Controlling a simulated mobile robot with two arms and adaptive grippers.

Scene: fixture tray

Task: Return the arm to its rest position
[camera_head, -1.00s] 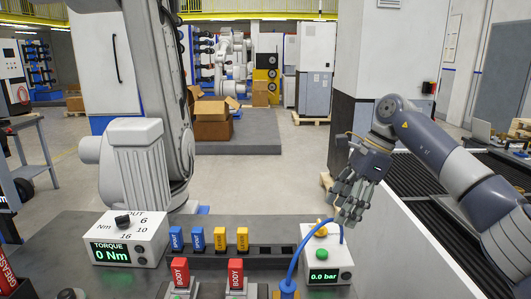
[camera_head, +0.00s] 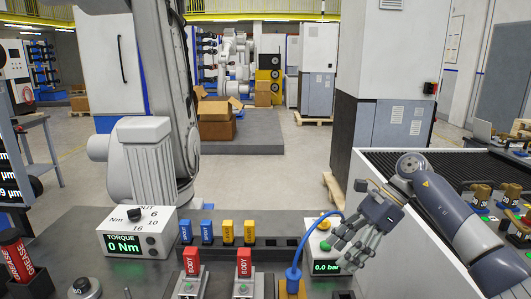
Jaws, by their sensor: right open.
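My right arm (camera_head: 455,215) reaches in from the right edge, bent at a high elbow. Its gripper (camera_head: 342,250) is open and empty, fingers pointing down and left. In the picture the fingers overlap the right part of the pressure box (camera_head: 324,268), which reads 0.0 bar; I cannot tell whether they touch it. My left gripper is not in view.
A blue hose (camera_head: 294,272) rises beside the pressure box. Two red BODY parts (camera_head: 191,262) stand on the bench in front of a rack with blue (camera_head: 186,231) and yellow (camera_head: 249,231) blocks. A torque box (camera_head: 128,243) reading 0 Nm sits left. A conveyor (camera_head: 420,168) lies right.

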